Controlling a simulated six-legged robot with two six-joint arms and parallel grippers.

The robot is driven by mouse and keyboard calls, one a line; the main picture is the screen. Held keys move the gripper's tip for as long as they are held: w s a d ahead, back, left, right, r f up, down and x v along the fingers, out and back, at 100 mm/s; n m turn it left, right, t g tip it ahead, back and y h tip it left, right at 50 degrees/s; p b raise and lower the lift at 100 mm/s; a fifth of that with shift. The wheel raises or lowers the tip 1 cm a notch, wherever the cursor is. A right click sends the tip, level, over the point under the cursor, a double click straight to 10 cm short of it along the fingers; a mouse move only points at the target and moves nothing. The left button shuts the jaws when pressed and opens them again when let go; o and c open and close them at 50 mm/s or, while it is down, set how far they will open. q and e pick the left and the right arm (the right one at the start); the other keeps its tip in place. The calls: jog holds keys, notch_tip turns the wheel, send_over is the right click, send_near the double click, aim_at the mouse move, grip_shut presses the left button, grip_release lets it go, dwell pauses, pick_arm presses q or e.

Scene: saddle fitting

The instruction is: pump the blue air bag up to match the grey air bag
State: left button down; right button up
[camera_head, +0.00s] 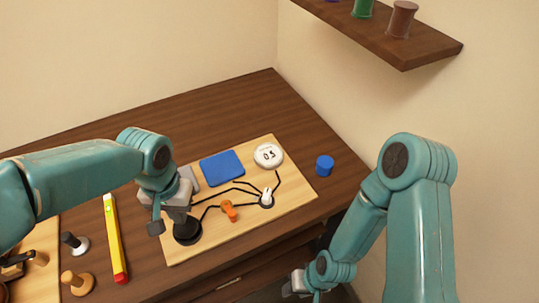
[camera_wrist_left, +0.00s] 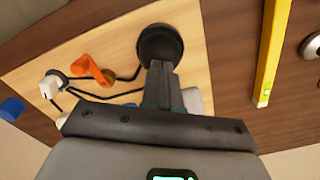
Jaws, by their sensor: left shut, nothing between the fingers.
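The blue air bag (camera_head: 222,168) lies flat on a light wooden board. The grey air bag (camera_head: 188,178) is beside it on the left, mostly hidden by my left gripper. A round black pump bulb (camera_head: 187,232) sits at the board's front left. My left gripper (camera_head: 181,212) is shut and empty, fingers pointing down at the bulb. In the left wrist view its fingertips (camera_wrist_left: 160,66) overlap the bulb (camera_wrist_left: 160,44); I cannot tell if they touch. A white gauge (camera_head: 268,155) reads about 0.5. An orange lever (camera_head: 229,211) and white valve knob (camera_head: 266,196) join black hoses. My right gripper (camera_head: 298,283) hangs low at the front.
A blue cup (camera_head: 325,165) stands right of the board (camera_head: 296,190). A yellow level (camera_head: 114,240) and small knobbed tools (camera_head: 77,283) lie on the left. A wall shelf (camera_head: 430,50) holds spools at upper right. The table's back (camera_head: 235,105) is clear.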

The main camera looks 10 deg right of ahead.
pick_arm(q)
jog(key=shift+f+b, duration=1.1)
jog(key=shift+f, duration=0.4)
jog(key=shift+r, duration=0.1)
jog(key=shift+r+p, duration=1.4)
jog(key=shift+r, duration=0.25)
notch_tip(320, 180, up, 5)
jog(key=p, duration=0.4)
jog(key=shift+r, duration=0.1)
